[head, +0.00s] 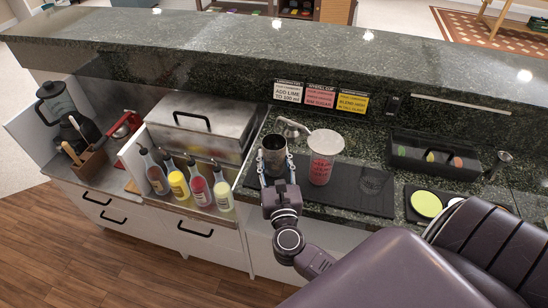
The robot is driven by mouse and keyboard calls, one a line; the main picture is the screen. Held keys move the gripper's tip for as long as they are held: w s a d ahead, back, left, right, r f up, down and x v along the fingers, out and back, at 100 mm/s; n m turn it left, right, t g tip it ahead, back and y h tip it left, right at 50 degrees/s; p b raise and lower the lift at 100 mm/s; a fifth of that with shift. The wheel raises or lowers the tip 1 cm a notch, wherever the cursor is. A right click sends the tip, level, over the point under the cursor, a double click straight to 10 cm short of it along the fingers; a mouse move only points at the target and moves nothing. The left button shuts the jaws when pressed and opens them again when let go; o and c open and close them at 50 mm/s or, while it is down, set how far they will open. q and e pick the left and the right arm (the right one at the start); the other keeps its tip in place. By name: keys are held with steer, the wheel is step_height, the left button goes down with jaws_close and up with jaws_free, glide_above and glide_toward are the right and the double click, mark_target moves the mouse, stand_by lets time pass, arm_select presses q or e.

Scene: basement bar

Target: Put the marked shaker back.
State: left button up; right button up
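A dark metal shaker tin (274,151) stands upright at the left end of the black bar mat (345,192). My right gripper (277,166) has one finger on each side of it, low on its body; whether the fingers press on it is not clear. Just right of it is a clear cup with red contents and pale lettering (321,171), with a whitish round top. A faint round outline (372,182) shows on the mat farther right. I see no mark on the metal tin from here. My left gripper is not in view.
Squeeze bottles (178,184) stand in a row at left, before a steel lidded bin (200,122). A blender (60,105) is at far left. A black garnish box (435,155) and a green disc (426,204) are at right. A raised stone ledge (300,50) runs behind.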

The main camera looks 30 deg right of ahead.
steer(key=shift+f, duration=0.15)
steer(key=o, duration=1.4)
